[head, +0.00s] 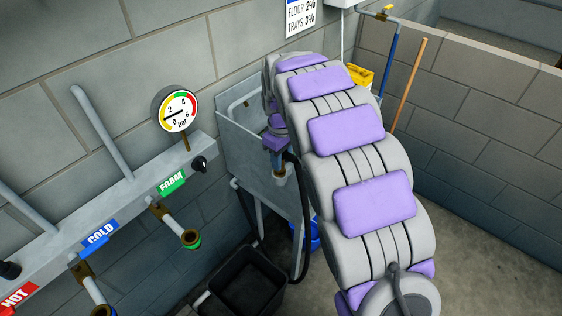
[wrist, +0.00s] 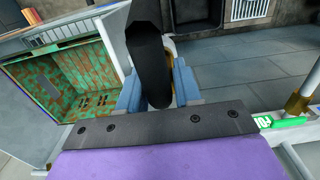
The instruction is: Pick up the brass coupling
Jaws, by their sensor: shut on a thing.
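My gripper (head: 278,160) points down in front of the grey sink in the head view. In the wrist view, its blue-grey fingers (wrist: 157,88) are closed on the brass coupling. A thick black hose (wrist: 150,60) crosses in front of the grip and hides most of the coupling. Only a yellowish sliver of the brass coupling (wrist: 169,46) shows beside the hose. In the head view, a small brass part of it (head: 279,171) shows under the fingers. The hose (head: 302,215) hangs in a loop toward the floor.
The grey sink (head: 232,135) stands against the wall. A pipe rail at left carries a gauge (head: 178,111) and taps labelled HOT, COLD (head: 100,235) and FOAM (head: 171,183). A black bin (head: 243,284) and a blue bucket (head: 314,236) stand below. A wooden pole (head: 409,85) leans at right.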

